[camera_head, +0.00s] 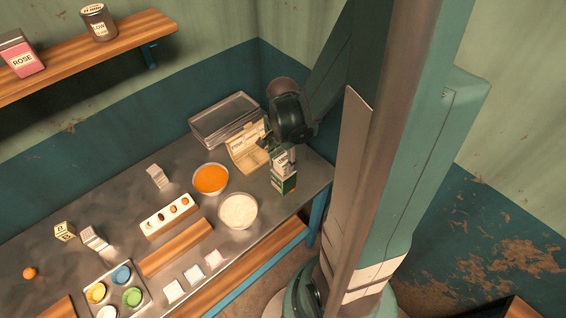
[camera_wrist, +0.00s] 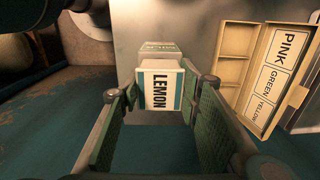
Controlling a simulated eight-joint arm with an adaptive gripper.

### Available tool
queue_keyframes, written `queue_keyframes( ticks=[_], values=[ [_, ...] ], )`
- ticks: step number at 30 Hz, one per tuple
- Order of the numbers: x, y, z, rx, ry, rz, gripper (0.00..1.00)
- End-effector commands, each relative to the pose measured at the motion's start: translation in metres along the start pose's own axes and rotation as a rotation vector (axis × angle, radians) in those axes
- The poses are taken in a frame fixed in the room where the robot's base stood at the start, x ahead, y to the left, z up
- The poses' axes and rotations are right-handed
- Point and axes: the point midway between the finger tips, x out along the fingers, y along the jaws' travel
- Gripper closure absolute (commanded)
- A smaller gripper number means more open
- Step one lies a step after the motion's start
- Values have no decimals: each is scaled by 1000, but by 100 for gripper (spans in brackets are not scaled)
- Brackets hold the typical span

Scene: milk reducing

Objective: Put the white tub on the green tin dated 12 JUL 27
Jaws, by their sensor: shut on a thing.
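The white tub (camera_wrist: 160,88), with a dark LEMON label, is between my fingertips in the wrist view. My gripper (camera_wrist: 161,92) is shut on it. In the head view my gripper (camera_head: 284,152) points down at the right end of the bench. A green tin (camera_head: 284,184) with a white label stands directly below it. The tin's greenish top (camera_wrist: 160,48) shows just beyond the tub in the wrist view; its small print is unreadable. The tub looks lined up over the tin, but I cannot tell whether they touch.
An open cream case (camera_wrist: 262,70) with PINK, GREEN and YELLOW labels stands close beside the tin. A clear lidded container (camera_head: 222,118) is behind. An orange-filled bowl (camera_head: 211,180) and a pale-filled bowl (camera_head: 238,211) stand to the left. The bench's right edge is near.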

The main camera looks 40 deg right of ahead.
Motion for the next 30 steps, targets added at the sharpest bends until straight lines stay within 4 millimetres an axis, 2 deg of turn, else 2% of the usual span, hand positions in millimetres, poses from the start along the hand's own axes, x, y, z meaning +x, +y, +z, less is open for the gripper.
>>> queue_keyframes(
  ticks=[18,19,22,30],
  values=[
    [8,0,0,0,0,0,80],
    [8,0,0,0,0,0,64],
    [7,0,0,0,0,0,51],
    [7,0,0,0,0,0,51]
  ],
)
